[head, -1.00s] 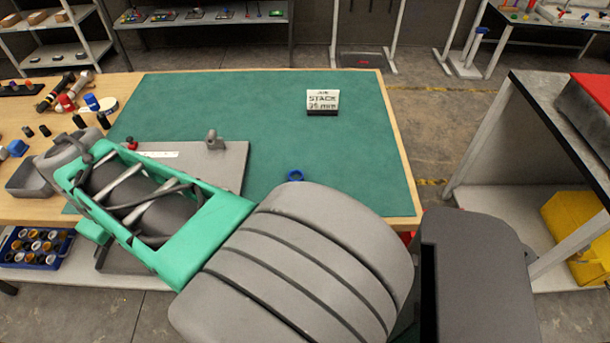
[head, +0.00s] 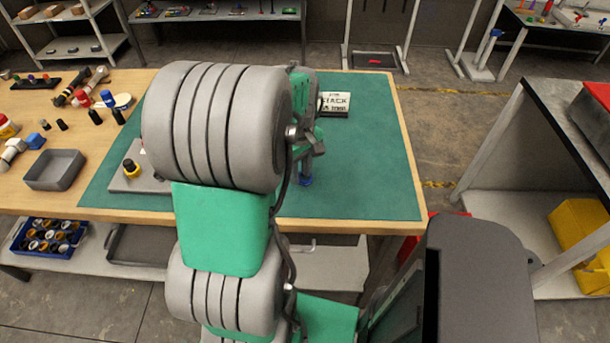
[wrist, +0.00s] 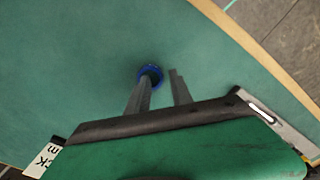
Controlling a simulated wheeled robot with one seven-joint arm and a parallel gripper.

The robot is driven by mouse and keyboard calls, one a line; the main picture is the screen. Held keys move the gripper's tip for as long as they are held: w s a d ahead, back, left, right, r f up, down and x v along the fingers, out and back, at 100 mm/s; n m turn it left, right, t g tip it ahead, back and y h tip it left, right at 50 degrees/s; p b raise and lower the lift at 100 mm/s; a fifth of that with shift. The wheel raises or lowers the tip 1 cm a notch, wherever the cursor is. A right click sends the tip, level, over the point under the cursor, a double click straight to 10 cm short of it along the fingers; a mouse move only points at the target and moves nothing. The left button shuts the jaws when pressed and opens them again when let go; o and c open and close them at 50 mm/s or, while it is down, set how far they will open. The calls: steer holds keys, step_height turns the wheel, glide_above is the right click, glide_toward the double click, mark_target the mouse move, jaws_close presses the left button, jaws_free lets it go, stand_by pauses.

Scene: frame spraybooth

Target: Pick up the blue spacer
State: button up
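The blue spacer (head: 306,181) is a small ring on the green mat (head: 370,190), right of my arm in the head view. In the wrist view the blue spacer (wrist: 150,70) lies at the fingertips, with its dark hole partly hidden. My gripper (wrist: 160,77) points down with its two fingers apart. The left finger overlaps the ring and its tip appears at or in the hole; I cannot tell how deep. The right finger stands just outside the ring, with a gap between. My arm hides part of the gripper in the head view.
A small sign reading STACK (head: 335,103) stands on the mat behind my gripper. A grey plate (head: 130,178) with a yellow and black part lies left of my arm. A grey bin (head: 55,170) and several small parts are further left. The right side of the mat is clear.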

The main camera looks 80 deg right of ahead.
steer(key=shift+f, duration=0.8)
jaws_close()
stand_by(0.8)
